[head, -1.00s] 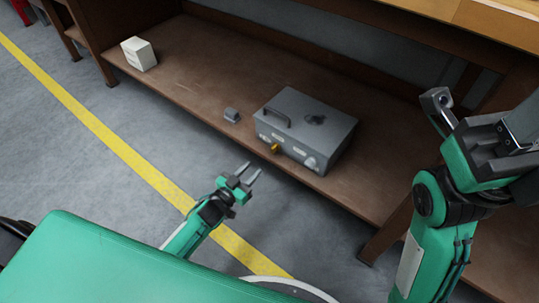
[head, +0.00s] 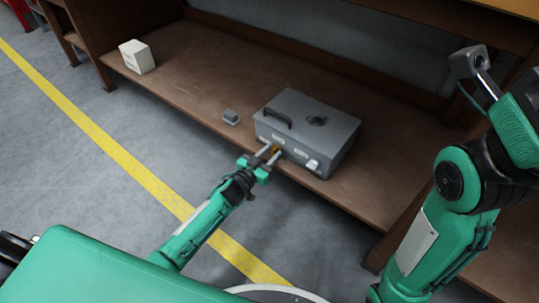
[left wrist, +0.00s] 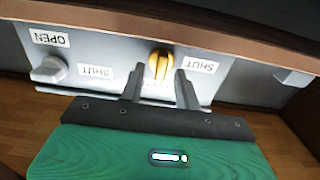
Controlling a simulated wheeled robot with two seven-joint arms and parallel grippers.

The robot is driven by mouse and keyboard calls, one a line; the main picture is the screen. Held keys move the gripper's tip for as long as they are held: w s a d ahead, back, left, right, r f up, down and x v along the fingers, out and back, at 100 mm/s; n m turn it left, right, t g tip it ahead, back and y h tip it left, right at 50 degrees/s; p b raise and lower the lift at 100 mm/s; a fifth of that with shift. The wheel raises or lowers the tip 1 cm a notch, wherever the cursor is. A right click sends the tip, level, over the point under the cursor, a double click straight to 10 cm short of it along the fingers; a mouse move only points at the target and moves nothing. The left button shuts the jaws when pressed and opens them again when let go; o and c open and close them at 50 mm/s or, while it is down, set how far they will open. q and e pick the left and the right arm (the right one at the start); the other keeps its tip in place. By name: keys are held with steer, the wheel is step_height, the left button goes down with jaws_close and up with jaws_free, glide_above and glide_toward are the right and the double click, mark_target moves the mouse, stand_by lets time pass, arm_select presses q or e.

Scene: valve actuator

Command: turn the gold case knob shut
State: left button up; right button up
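A grey metal case (head: 308,130) with a dark handle stands on the low wooden shelf. Its gold knob (left wrist: 160,65) shows on the front panel in the left wrist view, and a small part shows in the head view (head: 276,151). My left gripper (head: 269,153) is at the case front. In the left wrist view its fingers (left wrist: 160,76) are open, one on each side of the gold knob, with a narrow gap visible. A SHUT label (left wrist: 200,66) is beside the knob. My right arm shows at the right of the head view, but its fingers do not.
A pale knob (left wrist: 48,69) is on the same panel near an OPEN label (left wrist: 48,37) and another SHUT label (left wrist: 97,72).

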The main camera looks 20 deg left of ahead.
arm_select(q)
jaws_close()
